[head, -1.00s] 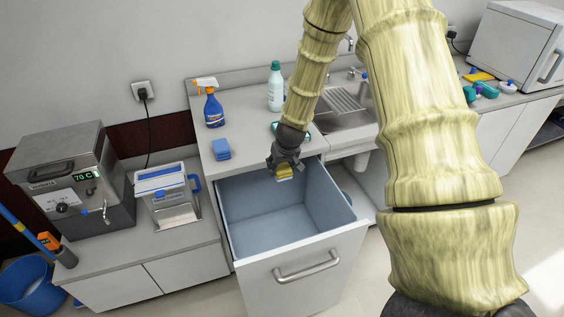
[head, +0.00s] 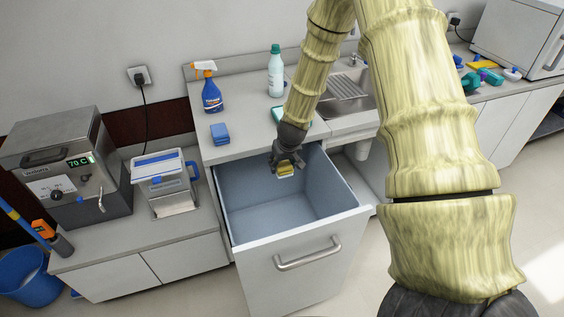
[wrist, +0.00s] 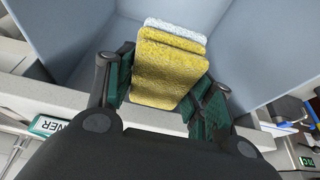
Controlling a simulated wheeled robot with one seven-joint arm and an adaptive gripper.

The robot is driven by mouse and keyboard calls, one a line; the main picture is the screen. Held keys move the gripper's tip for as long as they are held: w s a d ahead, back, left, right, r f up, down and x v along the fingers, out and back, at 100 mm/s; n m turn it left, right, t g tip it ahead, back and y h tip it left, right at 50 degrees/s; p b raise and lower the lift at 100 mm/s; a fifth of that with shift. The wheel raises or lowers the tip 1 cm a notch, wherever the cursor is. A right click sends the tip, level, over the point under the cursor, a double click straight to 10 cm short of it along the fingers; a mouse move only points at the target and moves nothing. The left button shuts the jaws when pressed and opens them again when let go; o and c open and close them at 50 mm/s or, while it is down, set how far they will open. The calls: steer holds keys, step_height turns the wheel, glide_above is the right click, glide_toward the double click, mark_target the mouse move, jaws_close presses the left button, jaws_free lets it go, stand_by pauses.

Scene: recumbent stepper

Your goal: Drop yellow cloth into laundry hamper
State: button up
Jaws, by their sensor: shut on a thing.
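The yellow cloth (head: 286,170) is a small folded yellow piece. In the wrist view the cloth (wrist: 165,70) shows a fuzzy yellow face with a whitish layer at its far edge. My gripper (head: 287,164) is shut on it, with a dark green-padded finger on each side in the wrist view (wrist: 160,95). The laundry hamper appears to be the open pull-out bin (head: 297,247) with blue-grey inner walls and a white front. My gripper and the cloth are over its opening, near the back edge. The part of the bin floor that shows is empty.
The counter behind holds a blue spray bottle (head: 211,96), a white bottle (head: 275,72) and blue sponges (head: 220,133). A sink (head: 347,95) lies to the right. A steel machine (head: 66,172) and a steel container (head: 166,185) stand on the left counter.

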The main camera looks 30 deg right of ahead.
steer(key=o, duration=1.2)
steer(key=shift+c, duration=0.2)
steer(key=shift+r, duration=0.1)
steer(key=v, duration=1.2)
steer(key=shift+s, duration=0.1)
